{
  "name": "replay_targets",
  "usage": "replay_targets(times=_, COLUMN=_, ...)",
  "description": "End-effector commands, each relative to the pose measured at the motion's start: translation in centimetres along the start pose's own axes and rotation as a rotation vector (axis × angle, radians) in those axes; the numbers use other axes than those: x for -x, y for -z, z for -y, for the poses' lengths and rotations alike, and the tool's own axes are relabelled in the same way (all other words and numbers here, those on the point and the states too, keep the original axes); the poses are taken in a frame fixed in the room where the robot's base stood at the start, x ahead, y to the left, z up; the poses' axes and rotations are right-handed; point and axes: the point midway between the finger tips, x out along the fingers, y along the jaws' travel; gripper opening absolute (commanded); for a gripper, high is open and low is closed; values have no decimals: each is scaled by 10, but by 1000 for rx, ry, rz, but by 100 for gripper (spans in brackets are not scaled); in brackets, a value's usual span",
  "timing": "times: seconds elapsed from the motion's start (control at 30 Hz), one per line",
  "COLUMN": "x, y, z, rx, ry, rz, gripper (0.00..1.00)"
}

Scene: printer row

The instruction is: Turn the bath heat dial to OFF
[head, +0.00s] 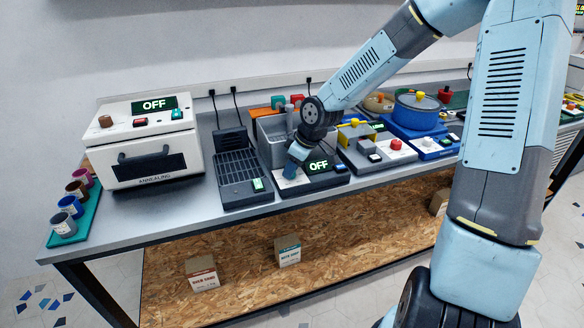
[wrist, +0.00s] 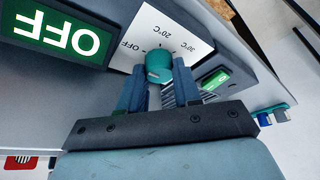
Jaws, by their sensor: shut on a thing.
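The bath heat dial is a round teal knob (wrist: 158,68) on a white plate (wrist: 150,25) marked OFF, 20°C and 30°C in the wrist view. My gripper (wrist: 160,82) is shut on the dial, one finger on each side of it. A pale mark shows on the knob, but I cannot tell for certain which label it points to. The green display (wrist: 60,38) beside the plate reads OFF. In the head view my gripper (head: 290,174) reaches down onto the bath's front panel and hides the dial. The panel's display (head: 318,166) reads OFF there too.
The grey bath tub (head: 270,140) stands behind the panel. A dark slatted unit (head: 240,175) is close on the left, and a grey box with yellow and red knobs (head: 372,150) on the right. A white annealing oven (head: 145,145) also reads OFF.

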Motion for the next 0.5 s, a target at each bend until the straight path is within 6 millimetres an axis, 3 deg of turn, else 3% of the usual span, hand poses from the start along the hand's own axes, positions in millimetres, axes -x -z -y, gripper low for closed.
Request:
replay_targets(times=0.3, x=0, y=-1, z=-1, rx=0, ry=-1, rz=1, gripper=2)
replay_targets(times=0.33, x=0, y=-1, z=-1, rx=0, ry=-1, rz=1, gripper=34)
replay_targets(times=0.5, x=0, y=0, z=-1, rx=0, ry=-1, rz=1, gripper=51)
